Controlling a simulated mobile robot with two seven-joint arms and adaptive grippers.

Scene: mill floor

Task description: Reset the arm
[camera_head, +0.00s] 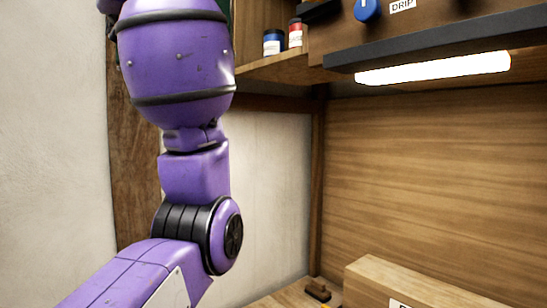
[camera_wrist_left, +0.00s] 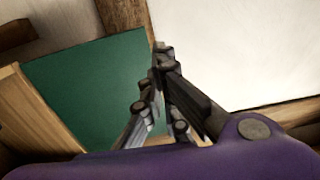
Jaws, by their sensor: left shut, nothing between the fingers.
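My left arm, purple with black joints, rises through the left half of the head view and leaves at the top edge, so its gripper is out of that picture. In the left wrist view my left gripper (camera_wrist_left: 160,50) is shut and empty, its dark fingers meeting at the tips. The fingers point toward a green panel (camera_wrist_left: 85,85) on the left and a white surface (camera_wrist_left: 235,50) on the right. I cannot tell how far they are from either. My right gripper is in neither view.
A wooden shelf (camera_head: 275,68) holds a blue-labelled jar (camera_head: 273,42) and a red-labelled jar (camera_head: 296,33). A lit lamp (camera_head: 435,68) hangs under a dark ledge (camera_head: 450,47), near a blue knob (camera_head: 367,10) and a DRIP label (camera_head: 402,5). A wooden box (camera_head: 420,280) stands below.

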